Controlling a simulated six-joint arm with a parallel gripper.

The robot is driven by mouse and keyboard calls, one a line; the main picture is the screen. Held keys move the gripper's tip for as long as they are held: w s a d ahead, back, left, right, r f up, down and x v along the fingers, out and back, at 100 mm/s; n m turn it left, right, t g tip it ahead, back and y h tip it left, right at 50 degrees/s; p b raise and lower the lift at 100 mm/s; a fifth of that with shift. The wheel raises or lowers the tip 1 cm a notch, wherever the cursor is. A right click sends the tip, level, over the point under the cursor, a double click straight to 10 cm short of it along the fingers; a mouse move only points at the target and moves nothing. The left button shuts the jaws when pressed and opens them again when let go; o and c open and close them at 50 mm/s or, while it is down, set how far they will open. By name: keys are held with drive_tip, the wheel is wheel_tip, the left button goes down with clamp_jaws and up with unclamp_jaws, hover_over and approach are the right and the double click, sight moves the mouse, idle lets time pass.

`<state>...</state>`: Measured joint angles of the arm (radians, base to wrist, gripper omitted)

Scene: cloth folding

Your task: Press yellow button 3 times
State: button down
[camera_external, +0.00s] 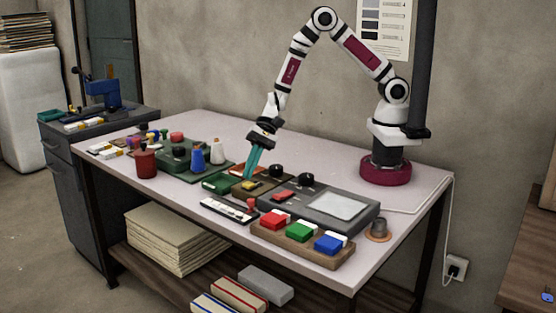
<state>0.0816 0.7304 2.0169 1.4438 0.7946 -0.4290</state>
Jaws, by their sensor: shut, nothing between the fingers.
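A small yellow button (250,187) sits on a brown panel near the middle of the table. My gripper (249,175) points down with its teal fingers shut and empty. The fingertips are right over the yellow button in this view. I cannot tell whether they touch it or hover just above it. Part of the panel behind the fingers is hidden.
A grey box with a pale screen (337,204) stands right of the panel. In front are red, green and blue blocks (299,231) on a brown tray and a dark strip with a red knob (226,212). Bottles (198,157) and stamps crowd the left.

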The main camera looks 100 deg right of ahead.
drive_tip(key=shift+r, duration=0.2)
drive_tip(key=shift+r, duration=2.5)
idle(0.7)
wheel_tip(320, 180, up, 4)
drive_tip(key=shift+f, duration=0.1)
drive_tip(key=shift+f, duration=4.45)
drive_tip(key=shift+f, duration=0.4)
